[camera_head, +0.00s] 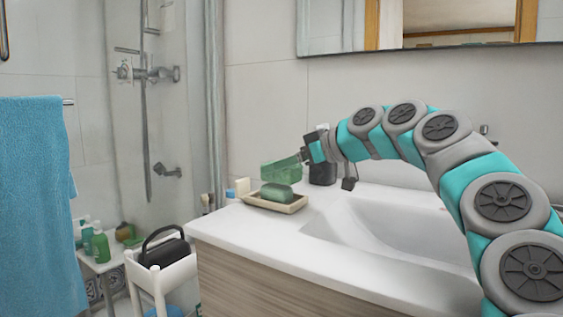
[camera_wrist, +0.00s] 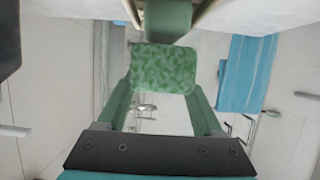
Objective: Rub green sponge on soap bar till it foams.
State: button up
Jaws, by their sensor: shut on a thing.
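My gripper (camera_head: 283,171) has green fingers and is shut on a mottled green sponge (camera_wrist: 163,68), which sits between the fingers in the wrist view. In the head view the sponge is hard to tell from the green fingers. A smooth green soap bar (camera_head: 276,192) lies in a beige soap dish (camera_head: 292,207) at the left end of the counter. My gripper is just above the soap bar. In the wrist view the soap bar (camera_wrist: 168,18) shows just beyond the sponge. I cannot tell whether they touch. No foam shows.
A dark container (camera_head: 322,170) stands behind my gripper. A small white item (camera_head: 243,187) is left of the dish. The white sink basin (camera_head: 385,228) is to the right. A white cart (camera_head: 163,280) stands below left, and a blue towel (camera_head: 40,200) hangs far left.

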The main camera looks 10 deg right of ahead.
jog(key=shift+f+b, duration=0.4)
jog(key=shift+f, duration=0.2)
dwell(0.9)
jog(key=shift+w+a, duration=0.1)
jog(key=shift+w+a+p, duration=0.4)
jog(key=shift+w+a, duration=0.5)
jog(key=shift+s+d+r+b, duration=0.1)
jog(key=shift+s+d+b, duration=0.4)
jog(key=shift+s+d, duration=0.55)
jog(key=shift+w, duration=0.1)
jog(key=shift+a, duration=0.15)
jog(key=shift+w+a+p, duration=0.35)
jog(key=shift+w+a, duration=0.55)
jog(key=shift+w, duration=0.05)
jog(key=shift+s+d+b, duration=0.5)
jog(key=shift+s+d, duration=0.5)
jog(key=shift+w+a+f+p, duration=0.2)
jog(key=shift+w+a+p, duration=0.1)
jog(key=shift+w+a, duration=0.7)
